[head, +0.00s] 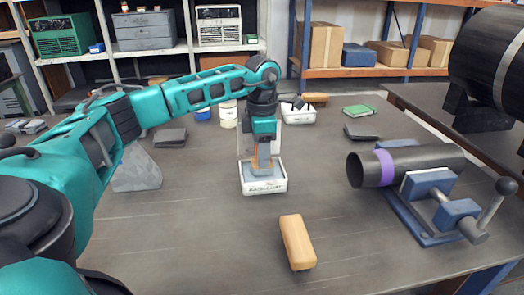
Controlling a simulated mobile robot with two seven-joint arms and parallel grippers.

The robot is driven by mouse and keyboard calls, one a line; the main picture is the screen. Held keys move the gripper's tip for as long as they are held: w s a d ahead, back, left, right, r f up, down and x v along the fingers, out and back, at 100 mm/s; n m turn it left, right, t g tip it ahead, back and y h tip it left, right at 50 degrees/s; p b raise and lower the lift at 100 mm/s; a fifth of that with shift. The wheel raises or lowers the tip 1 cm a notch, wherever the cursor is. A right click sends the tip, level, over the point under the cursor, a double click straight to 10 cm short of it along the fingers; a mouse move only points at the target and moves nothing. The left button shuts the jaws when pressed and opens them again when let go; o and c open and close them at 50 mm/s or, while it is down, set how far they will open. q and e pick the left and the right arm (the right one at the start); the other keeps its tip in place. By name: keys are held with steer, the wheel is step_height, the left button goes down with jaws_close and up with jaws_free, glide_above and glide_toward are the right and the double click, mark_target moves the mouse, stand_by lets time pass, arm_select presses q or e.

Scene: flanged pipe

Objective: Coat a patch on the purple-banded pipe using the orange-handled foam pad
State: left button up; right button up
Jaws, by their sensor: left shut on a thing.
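The purple-banded pipe (428,158) is dark and lies roughly level in a blue clamp (430,185) at the right of the table. Its purple band (385,167) is near the open left end. My left gripper (265,155) points down over a small white tray (265,190) at the middle of the table. It is shut on the orange-handled foam pad (256,163), whose handle shows only as a strip of orange. The pad's underside is hidden, and I cannot tell whether it touches what is in the tray. My right gripper is out of view.
A wooden-backed block (297,242) lies in front of the tray. Behind stand a white can (228,114), another white tray (298,114) and a green book (359,110). A larger black pipe (488,60) is at the far right.

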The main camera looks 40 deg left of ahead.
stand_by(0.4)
arm_select(q)
steer(key=shift+r+p, duration=1.6)
steer(key=shift+r, duration=0.05)
step_height(320, 180, up, 4)
steer(key=p, duration=0.3)
steer(key=shift+f, duration=0.15)
steer(key=shift+d, duration=0.1)
